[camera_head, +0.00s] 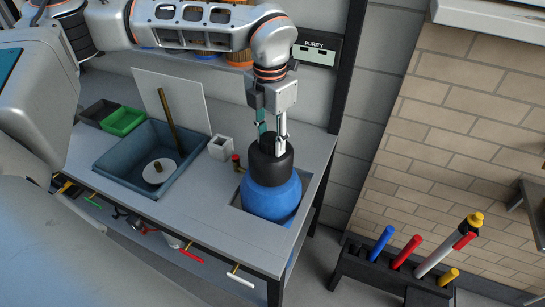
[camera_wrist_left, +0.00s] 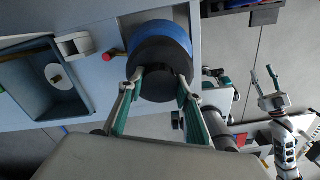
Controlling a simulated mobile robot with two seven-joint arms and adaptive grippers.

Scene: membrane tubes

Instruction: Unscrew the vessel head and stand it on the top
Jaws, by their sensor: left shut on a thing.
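The blue vessel (camera_head: 270,199) stands upright in a square opening at the right end of the bench top (camera_head: 215,215). Its black vessel head (camera_head: 271,167) sits on top of it. My left gripper (camera_head: 271,138) comes down from above and is shut on the narrower upper part of the head. In the left wrist view the fingers (camera_wrist_left: 161,88) lie on both sides of the black head (camera_wrist_left: 150,52), with the blue vessel (camera_wrist_left: 165,30) behind it. My right gripper (camera_wrist_left: 264,80) shows only in the left wrist view, open and empty, away from the vessel.
A blue-grey basin (camera_head: 125,178) with a white disc and a brown rod is left of the vessel. A small white holder (camera_head: 221,147) and a red-ended part (camera_head: 236,158) stand between them. The front middle of the bench top is bare. A black rack (camera_head: 385,273) holds coloured tubes at right.

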